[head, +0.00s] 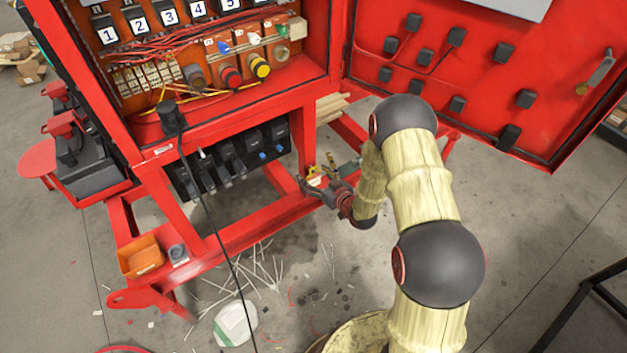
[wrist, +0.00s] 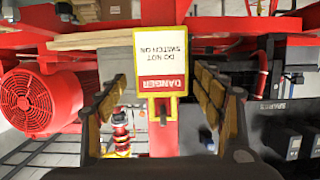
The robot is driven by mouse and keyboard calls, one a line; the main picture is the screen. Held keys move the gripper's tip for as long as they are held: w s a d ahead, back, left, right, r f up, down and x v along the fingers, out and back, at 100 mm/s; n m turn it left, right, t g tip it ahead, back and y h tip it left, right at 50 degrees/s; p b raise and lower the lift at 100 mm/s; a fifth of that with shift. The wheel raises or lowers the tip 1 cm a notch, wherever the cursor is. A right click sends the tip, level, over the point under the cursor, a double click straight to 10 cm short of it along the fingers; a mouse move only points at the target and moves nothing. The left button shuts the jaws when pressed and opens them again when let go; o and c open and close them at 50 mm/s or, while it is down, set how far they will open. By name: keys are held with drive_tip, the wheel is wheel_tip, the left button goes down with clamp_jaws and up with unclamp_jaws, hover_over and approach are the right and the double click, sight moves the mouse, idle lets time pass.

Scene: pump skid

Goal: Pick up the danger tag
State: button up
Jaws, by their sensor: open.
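The danger tag (wrist: 162,66) is a white card with a red DANGER band and the words "DO NOT SWITCH ON", upside down in the wrist view. Its lower part meets a yellow piece (wrist: 152,105). My gripper (wrist: 160,88) is open, with one finger on each side of the tag in the picture. I see no finger touching it, and the depth between them is hard to judge. In the head view my gripper (head: 318,184) is at the skid's lower red frame, beside a small yellow and red patch, probably the tag, partly hidden.
The red skid frame (head: 240,238) and the open red cabinet door (head: 470,75) stand close to my arm. A red motor (wrist: 40,98) is left in the wrist view; dark boxes (wrist: 285,115) are right. An orange bin (head: 140,257) sits on the frame. Debris litters the floor.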

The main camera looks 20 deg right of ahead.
drive_tip(key=b+x, duration=0.2)
drive_tip(key=x, duration=0.2)
drive_tip(key=shift+w+a+f, duration=0.15)
drive_tip(key=shift+w+a, duration=0.05)
drive_tip(key=shift+w, duration=0.1)
drive_tip(key=shift+c, duration=0.7)
drive_tip(key=c, duration=1.1)
drive_tip(key=shift+c, duration=1)
